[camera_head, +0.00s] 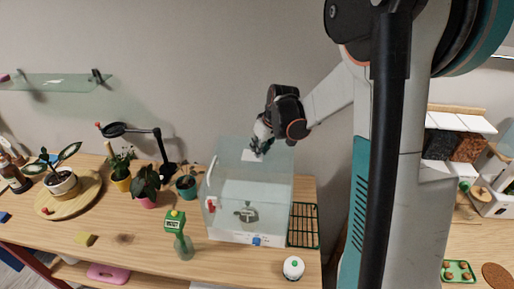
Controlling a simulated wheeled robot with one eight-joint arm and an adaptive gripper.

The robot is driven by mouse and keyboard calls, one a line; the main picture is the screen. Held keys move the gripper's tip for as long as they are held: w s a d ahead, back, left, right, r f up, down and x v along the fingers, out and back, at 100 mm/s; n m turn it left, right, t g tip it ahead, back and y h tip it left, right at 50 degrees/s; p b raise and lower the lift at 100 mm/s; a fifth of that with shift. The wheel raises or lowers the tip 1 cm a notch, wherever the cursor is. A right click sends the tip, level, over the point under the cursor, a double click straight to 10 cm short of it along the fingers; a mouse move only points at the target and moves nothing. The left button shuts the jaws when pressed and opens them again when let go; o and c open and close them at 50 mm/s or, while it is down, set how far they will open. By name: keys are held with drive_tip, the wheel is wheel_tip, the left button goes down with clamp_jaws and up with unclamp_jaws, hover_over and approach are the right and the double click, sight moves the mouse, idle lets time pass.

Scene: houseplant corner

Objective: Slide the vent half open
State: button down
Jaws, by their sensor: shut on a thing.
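A small white piece, which looks like the vent (250,156), lies on the box's clear top. My gripper (256,149) reaches down from the back right to this white piece. Its fingertips are small in the picture and appear shut on the vent. How far the vent stands open is too small to tell.
Potted plants (146,184) and a black lamp (160,150) stand to the left.

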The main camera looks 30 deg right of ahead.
drive_tip(key=shift+s+d, duration=0.45)
drive_tip(key=shift+d, duration=0.2)
drive_tip(key=shift+s+d, duration=0.4)
drive_tip(key=shift+d, duration=0.2)
drive_tip(key=shift+w+a, duration=0.15)
drive_tip(key=shift+a, duration=0.1)
drive_tip(key=c, duration=1.5)
unclamp_jaws()
drive_tip(key=shift+d, duration=0.1)
drive_tip(key=v, duration=1.2)
